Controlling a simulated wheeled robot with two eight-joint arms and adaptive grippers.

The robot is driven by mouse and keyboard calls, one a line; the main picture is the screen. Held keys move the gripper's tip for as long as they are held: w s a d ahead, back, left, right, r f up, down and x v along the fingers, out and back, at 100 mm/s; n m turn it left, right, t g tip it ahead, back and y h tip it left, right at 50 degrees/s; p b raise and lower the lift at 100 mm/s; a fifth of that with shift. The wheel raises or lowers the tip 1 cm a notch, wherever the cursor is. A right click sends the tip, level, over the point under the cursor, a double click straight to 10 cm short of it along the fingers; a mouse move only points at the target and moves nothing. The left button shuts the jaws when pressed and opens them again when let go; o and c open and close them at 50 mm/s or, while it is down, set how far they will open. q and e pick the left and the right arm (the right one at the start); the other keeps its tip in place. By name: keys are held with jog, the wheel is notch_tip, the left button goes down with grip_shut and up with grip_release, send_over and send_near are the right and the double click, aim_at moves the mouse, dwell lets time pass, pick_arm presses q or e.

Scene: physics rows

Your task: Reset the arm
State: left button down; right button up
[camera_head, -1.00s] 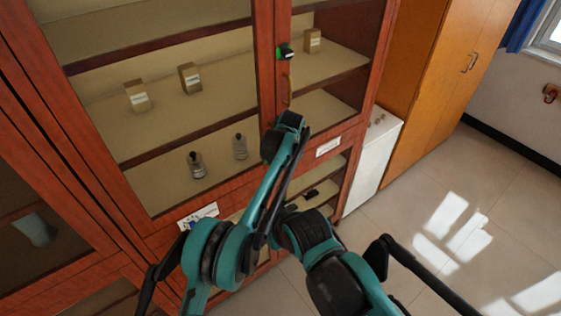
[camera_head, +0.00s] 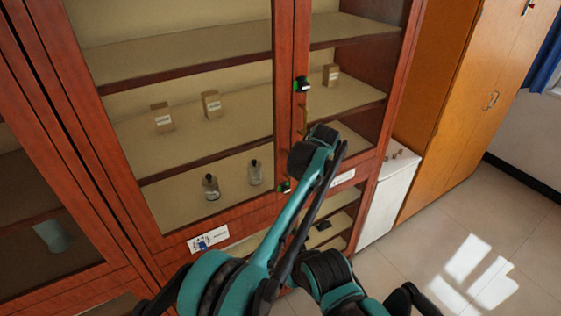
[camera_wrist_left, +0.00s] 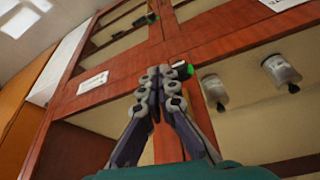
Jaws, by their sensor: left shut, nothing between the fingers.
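My left arm (camera_head: 293,215) is teal and black. It rises from the bottom of the head view across the front of a glass-fronted red-brown cabinet (camera_head: 284,60). Its dark upper joint (camera_head: 311,150) lies over the door frame, just below a door handle (camera_head: 304,118). I cannot make out the fingers in the head view. In the left wrist view my left gripper (camera_wrist_left: 159,76) is shut and empty, its fingertips together in front of the cabinet frame. A small green-and-black fitting (camera_wrist_left: 183,70) appears close beside the tips; contact cannot be told. My right gripper is not in view.
Bottles (camera_head: 211,187) and small boxes (camera_head: 162,117) stand on shelves behind the glass. A low white cabinet (camera_head: 388,200) and a wooden wardrobe (camera_head: 465,100) stand right. Floor (camera_head: 440,250) at lower right is clear.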

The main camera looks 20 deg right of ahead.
pick_arm(q)
jog(key=s+a+r+t+b, duration=0.15)
jog(key=a+b, duration=0.65)
jog(key=a, duration=2.2)
jog(key=s+a+f+b, duration=0.3)
jog(key=s+a, duration=0.3)
jog(key=a, duration=0.2)
jog(key=s+a+f+b, duration=0.2)
jog(key=s+a+f, duration=0.2)
jog(key=s+a, duration=0.25)
jog(key=s+a+f+n+t+b, duration=0.1)
jog(key=s+a+f+b, duration=0.3)
jog(key=s+a+f, duration=0.4)
notch_tip(320, 180, down, 3)
jog(key=shift+s+a+f, duration=0.1)
jog(key=shift+s+a, duration=0.1)
jog(key=shift+s, duration=0.65)
jog(key=c, duration=2.3)
grip_release()
jog(key=shift+t, duration=0.25)
